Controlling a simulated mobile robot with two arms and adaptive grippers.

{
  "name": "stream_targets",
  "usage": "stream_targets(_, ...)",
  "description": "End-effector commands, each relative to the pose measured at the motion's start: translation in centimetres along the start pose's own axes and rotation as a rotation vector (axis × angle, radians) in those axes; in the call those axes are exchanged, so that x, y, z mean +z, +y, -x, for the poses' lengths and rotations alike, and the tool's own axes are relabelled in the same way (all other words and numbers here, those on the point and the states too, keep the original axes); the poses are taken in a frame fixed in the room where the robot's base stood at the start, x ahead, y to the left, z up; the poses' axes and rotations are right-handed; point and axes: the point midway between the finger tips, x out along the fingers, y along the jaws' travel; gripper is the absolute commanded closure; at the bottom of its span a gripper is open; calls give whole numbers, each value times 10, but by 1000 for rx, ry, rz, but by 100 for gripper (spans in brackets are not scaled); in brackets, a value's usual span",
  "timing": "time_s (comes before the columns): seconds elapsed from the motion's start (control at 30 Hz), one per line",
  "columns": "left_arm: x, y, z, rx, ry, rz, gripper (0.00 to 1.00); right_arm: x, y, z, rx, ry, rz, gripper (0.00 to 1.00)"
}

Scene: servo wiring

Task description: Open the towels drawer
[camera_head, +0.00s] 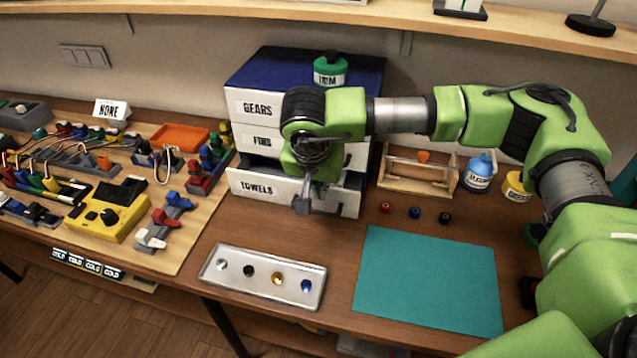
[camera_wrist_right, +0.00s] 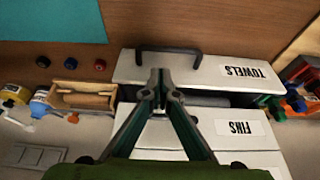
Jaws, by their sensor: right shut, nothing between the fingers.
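The towels drawer (camera_head: 252,188) is the lowest drawer of a white cabinet with a blue top (camera_head: 262,72). It stands partly out, with a dark gap behind its front; the front also shows in the right wrist view (camera_wrist_right: 205,69). Its dark bar handle (camera_wrist_right: 168,50) shows in the wrist view. My right gripper (camera_head: 302,204) points down at the drawer front. Its fingers are shut and empty, and the tips (camera_wrist_right: 160,76) overlap the front just beside the handle in the wrist view. I cannot tell whether they touch it. My left gripper is not in view.
The gears drawer (camera_head: 257,108) and fins drawer (camera_head: 262,142) above are closed. A green-lidded jar (camera_head: 330,70) stands on the cabinet. A metal tray (camera_head: 235,285) and teal mat (camera_head: 428,280) lie in front. A wiring board with a yellow device (camera_head: 108,212) is at left.

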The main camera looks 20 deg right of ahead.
Motion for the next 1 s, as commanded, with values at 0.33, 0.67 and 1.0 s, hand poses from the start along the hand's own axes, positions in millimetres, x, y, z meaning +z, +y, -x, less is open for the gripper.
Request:
stream_targets(0.33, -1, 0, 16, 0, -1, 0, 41, 1, -1, -51, 0, -2, 0, 100)
stream_targets(0.67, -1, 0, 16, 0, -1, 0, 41, 1, -1, -60, -2, -2, 0, 100)
stream_targets(1.0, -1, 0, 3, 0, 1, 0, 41, 32, -3, -52, -7, -5, 7, 100)
